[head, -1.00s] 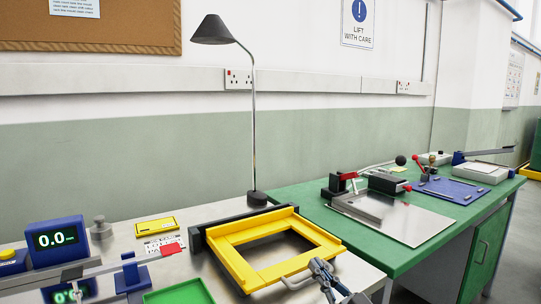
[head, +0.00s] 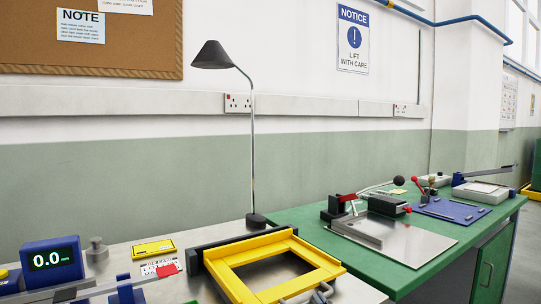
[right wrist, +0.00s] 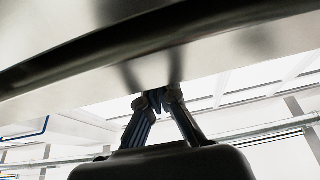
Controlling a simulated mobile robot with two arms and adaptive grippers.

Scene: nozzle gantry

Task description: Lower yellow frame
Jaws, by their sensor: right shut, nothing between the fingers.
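The yellow frame (head: 222,275) is in the lower middle of the head view, close to flat over the steel bench top, with a black bar (head: 208,246) along its back left. Its near edge is cut off by the picture's bottom. My right gripper (head: 322,297) shows only in part at the frame's near right corner. In the right wrist view the fingers (right wrist: 158,100) are together and empty, close below a pale surface and a dark curved bar (right wrist: 110,40). I cannot tell whether they touch the frame. My left gripper is not in view.
A black desk lamp (head: 253,150) stands behind the frame. A blue scale display (head: 52,261) and a yellow box (head: 153,249) are to the left. A green bench (head: 300,212) with a steel plate (head: 400,243) and clamps adjoins on the right.

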